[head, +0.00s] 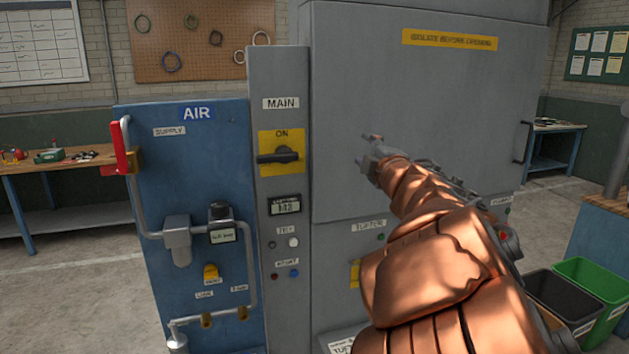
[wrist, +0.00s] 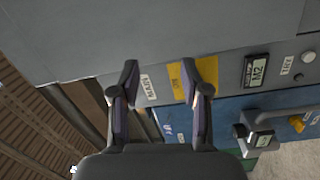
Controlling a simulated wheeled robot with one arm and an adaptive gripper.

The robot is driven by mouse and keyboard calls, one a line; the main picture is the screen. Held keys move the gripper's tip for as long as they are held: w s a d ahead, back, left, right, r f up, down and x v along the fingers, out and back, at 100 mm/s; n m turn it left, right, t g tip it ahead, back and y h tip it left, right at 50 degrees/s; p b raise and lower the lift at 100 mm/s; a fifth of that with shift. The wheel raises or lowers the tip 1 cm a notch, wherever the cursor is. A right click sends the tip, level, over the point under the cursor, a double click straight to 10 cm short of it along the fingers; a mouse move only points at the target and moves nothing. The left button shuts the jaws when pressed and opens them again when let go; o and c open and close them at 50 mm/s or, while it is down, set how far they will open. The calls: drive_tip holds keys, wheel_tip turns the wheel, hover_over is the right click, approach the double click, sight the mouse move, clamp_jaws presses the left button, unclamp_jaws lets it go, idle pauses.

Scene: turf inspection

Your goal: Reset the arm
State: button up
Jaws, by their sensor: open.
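My gripper (head: 372,150) is at the end of my copper-coloured arm, in front of the large grey cabinet (head: 360,60) and to the right of the MAIN panel. In the wrist view my gripper (wrist: 172,80) has its two fingers apart with nothing held between them. The black rotary switch (head: 279,156) sits on a yellow plate marked ON, with its handle lying horizontal. In the wrist view the yellow plate (wrist: 181,76) shows behind the fingers, partly covered by the right finger. The gripper looks apart from the switch.
A blue AIR panel (head: 180,270) with a red-handled valve (head: 120,148) and pipes stands left. A workbench (head: 60,165) is at far left. A black bin (head: 560,300) and a green bin (head: 597,280) stand at lower right. A cabinet handle (head: 524,142) sticks out on the right.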

drive_tip(key=s+d+f+m+h, duration=0.1)
drive_tip(key=s+d+m+h, duration=0.1)
drive_tip(key=d+m, duration=0.15)
drive_tip(key=s+d+f+m+g+h, duration=0.1)
drive_tip(key=d+m+h, duration=0.15)
drive_tip(key=d, duration=0.25)
drive_tip(key=s+d+f+m+h, duration=0.1)
drive_tip(key=s+d+m+h, duration=0.1)
drive_tip(key=d+h, duration=0.15)
drive_tip(key=s+d+f+m+g+h, duration=0.2)
drive_tip(key=s+d+f+m+g, duration=0.5)
drive_tip(key=s+f, duration=0.4)
drive_tip(key=s+a+f+m+g+y, duration=0.1)
drive_tip(key=s+a+f+g, duration=0.3)
drive_tip(key=s, duration=0.7)
drive_tip(key=s+a+f+m+g+y, duration=0.1)
drive_tip(key=s+a+f+g+y, duration=0.1)
drive_tip(key=s+f, duration=0.6)
drive_tip(key=s+a+f+m+g+y, duration=0.1)
drive_tip(key=s+a+f+g, duration=0.4)
drive_tip(key=s, duration=0.8)
drive_tip(key=shift+s+a+f+g+y, duration=0.3)
drive_tip(key=shift+f+g+y, duration=0.1)
drive_tip(key=shift+f+y, duration=0.45)
